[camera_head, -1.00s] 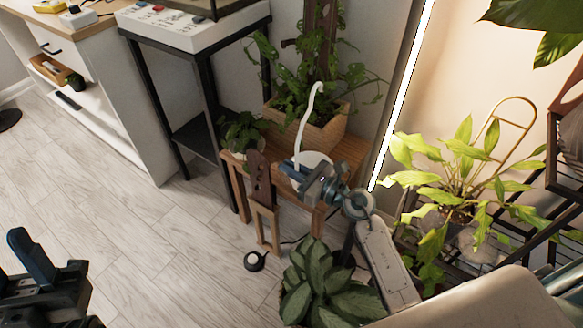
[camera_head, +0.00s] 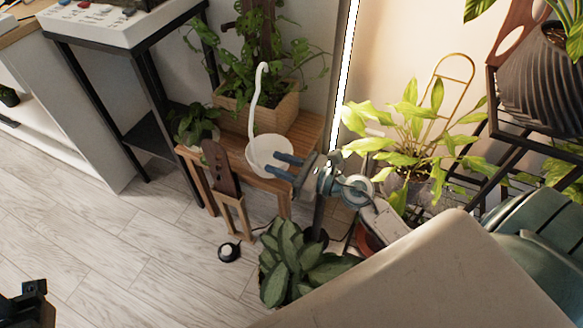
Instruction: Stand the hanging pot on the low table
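The white hanging pot (camera_head: 264,148), with a tall curved white hanger, appears to stand upright on the wooden low table (camera_head: 305,131). Its base is partly hidden. My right gripper (camera_head: 272,164) is at the pot's right front side. Its two dark blue fingers are apart, with a gap between them, and their tips overlap the pot's lower right side in the view. I cannot tell whether they touch it. Only a dark part of my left gripper (camera_head: 30,302) shows at the bottom left corner; its fingertips are out of clear view.
A wooden planter (camera_head: 284,112) with a climbing plant and a small potted plant (camera_head: 195,125) are at the table's back and left. A brown wooden piece (camera_head: 219,168) stands at its front. A broad-leaved plant (camera_head: 284,262) stands below my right gripper. Floor is clear at left.

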